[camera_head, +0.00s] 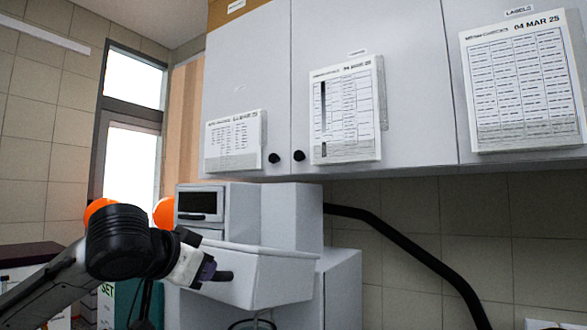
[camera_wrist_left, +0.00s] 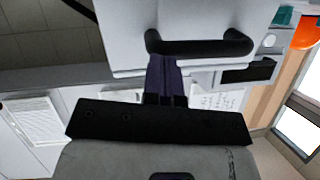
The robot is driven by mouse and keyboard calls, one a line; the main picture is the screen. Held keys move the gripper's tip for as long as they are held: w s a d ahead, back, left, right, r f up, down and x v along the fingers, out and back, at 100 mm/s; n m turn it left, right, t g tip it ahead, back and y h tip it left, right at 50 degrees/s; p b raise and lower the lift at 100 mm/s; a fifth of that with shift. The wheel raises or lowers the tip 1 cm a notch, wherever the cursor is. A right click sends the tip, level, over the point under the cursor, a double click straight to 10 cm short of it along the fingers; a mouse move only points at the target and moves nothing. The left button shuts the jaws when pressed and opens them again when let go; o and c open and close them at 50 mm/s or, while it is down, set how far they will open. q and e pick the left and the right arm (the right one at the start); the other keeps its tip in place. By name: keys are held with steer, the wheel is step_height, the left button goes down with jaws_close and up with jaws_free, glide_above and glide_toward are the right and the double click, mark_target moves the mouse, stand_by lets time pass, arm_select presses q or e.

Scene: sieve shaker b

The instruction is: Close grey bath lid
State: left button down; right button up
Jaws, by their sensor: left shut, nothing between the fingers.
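The grey bath lid (camera_head: 268,278) is a pale, tapered, box-like part at the lower middle of the head view, with a black handle on its near left face. It looks raised and tilted, but its exact angle is unclear. In the left wrist view the lid (camera_wrist_left: 190,14) fills the top, with the black bar handle (camera_wrist_left: 200,46) across it. My left gripper (camera_head: 212,274) is shut and empty, its dark fingers right at the handle. In the left wrist view the fingertips (camera_wrist_left: 163,64) overlap the handle's left part; contact cannot be told. My right gripper is out of view.
A white instrument with a dark display (camera_head: 197,204) stands behind the lid. Wall cabinets (camera_head: 420,80) with posted sheets hang above. A black hose (camera_head: 405,244) runs along the tiled wall to the right.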

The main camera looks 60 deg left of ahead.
arm_select(q)
step_height(320, 180, down, 8)
steer(key=t+y+b, duration=0.1)
steer(key=t+b, duration=0.1)
steer(key=b, duration=0.6)
steer(key=shift+b, duration=0.3)
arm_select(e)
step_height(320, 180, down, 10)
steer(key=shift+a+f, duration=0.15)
arm_select(q)
steer(key=shift+s, duration=0.1)
